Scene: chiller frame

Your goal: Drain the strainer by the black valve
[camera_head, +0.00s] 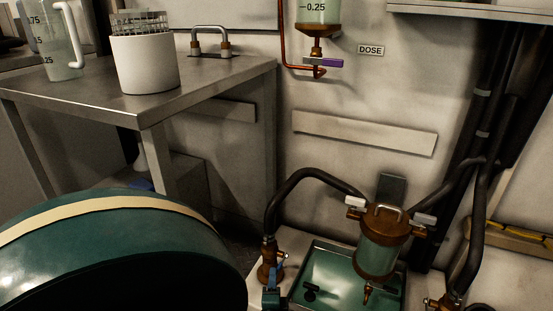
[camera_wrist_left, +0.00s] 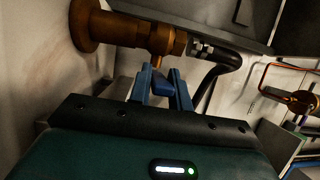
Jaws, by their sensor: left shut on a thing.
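The strainer (camera_head: 379,245) is a clear, greenish vessel with a brass lid and a steel bail handle. It stands over a shallow tray (camera_head: 404,298) of green liquid, with a small brass outlet (camera_head: 368,294) at its bottom. My left gripper (camera_head: 273,277) is at the brass fitting (camera_head: 268,257) left of the tray. In the left wrist view its blue fingers (camera_wrist_left: 162,84) are shut on a blue handle (camera_wrist_left: 161,83) below the brass fitting (camera_wrist_left: 130,30). My right gripper is out of view.
Black hoses (camera_head: 308,174) arch to the strainer, which has white-handled levers (camera_head: 424,219) on both sides. Another brass fitting (camera_head: 440,301) stands at the lower right. A steel table (camera_head: 215,84) carries a white cup (camera_head: 145,62) and a jug. A dosing vessel (camera_head: 318,14) hangs above.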

